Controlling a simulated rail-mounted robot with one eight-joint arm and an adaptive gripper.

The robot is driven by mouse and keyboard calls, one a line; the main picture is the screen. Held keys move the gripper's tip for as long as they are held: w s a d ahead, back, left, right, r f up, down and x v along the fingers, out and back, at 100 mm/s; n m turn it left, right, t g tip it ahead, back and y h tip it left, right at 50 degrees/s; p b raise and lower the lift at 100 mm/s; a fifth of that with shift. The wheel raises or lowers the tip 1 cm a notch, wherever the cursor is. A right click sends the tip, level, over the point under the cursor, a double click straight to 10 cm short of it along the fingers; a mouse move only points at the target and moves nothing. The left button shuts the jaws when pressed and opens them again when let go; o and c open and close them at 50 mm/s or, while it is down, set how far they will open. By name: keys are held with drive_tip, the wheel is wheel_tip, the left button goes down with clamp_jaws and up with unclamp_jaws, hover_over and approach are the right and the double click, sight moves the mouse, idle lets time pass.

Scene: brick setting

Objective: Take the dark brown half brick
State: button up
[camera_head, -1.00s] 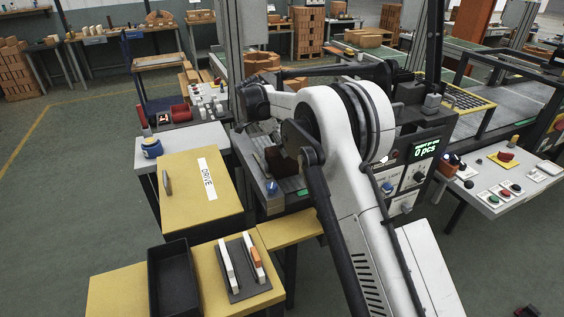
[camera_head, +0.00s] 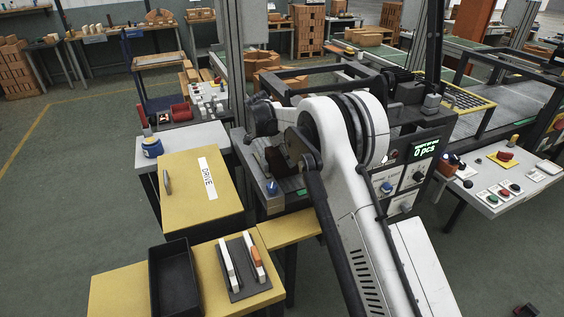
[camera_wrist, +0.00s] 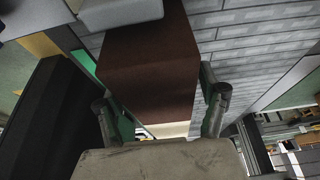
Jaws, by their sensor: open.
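The dark brown half brick (camera_wrist: 150,72) fills the upper middle of the wrist view, with a plain, smooth face. It lies over a grey slatted surface (camera_wrist: 250,32). My gripper (camera_wrist: 162,104) is open, one finger on each side of the brick's lower end in that view. A gap shows beside the right finger; whether the left finger touches the brick cannot be told. In the head view the dark brown brick (camera_head: 276,160) shows partly beside my arm on the machine's bed. My fingers are hidden there behind the arm.
A light grey block (camera_wrist: 118,12) borders the brick's upper end. A black surface (camera_wrist: 45,115) lies to the left. The machine's control panel (camera_head: 408,170) stands right of my arm. A yellow table (camera_head: 190,215) and black tray (camera_head: 173,285) are at left.

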drive_tip(key=shift+f+b, duration=0.25)
drive_tip(key=shift+b, duration=0.15)
drive_tip(key=shift+c, duration=0.4)
clamp_jaws()
idle(0.4)
drive_tip(key=shift+r, duration=0.15)
